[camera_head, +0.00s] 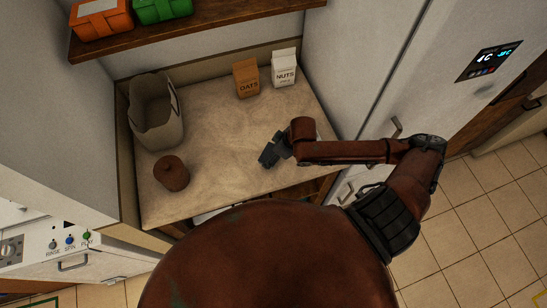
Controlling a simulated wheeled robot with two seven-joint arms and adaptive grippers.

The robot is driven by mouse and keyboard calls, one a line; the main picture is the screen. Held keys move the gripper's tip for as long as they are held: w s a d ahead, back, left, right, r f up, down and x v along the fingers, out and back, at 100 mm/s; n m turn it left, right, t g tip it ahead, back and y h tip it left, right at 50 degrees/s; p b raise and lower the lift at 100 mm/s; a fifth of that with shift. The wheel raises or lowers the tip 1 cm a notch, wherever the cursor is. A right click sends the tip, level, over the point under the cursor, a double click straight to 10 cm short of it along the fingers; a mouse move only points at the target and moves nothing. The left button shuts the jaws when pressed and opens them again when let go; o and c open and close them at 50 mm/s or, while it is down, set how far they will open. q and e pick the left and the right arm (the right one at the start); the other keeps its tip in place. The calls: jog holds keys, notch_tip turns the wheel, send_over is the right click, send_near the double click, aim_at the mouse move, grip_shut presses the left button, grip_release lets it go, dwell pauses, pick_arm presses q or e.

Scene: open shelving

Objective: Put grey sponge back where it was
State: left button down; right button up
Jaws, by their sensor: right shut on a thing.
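My right gripper (270,153) is over the front right part of the beige counter (215,130), pointing left and down. It is shut on a small dark grey thing that seems to be the grey sponge. The sponge is mostly hidden and hard to tell apart from the dark fingers. I cannot tell whether it touches the counter. No other sponge shows. My left gripper is out of view.
An oats carton (246,78) and a nuts carton (284,68) stand at the back. A wooden shelf (190,27) is above; a fridge (400,60) is right. The middle is clear.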

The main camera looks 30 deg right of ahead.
jog(key=shift+d+f, duration=0.1)
jog(key=shift+f, duration=1.6)
jog(key=o, duration=1)
jog(key=p+v, duration=0.1)
jog(key=v, duration=1.1)
jog(key=shift+w+p, duration=0.1)
jog(key=shift+p, duration=0.2)
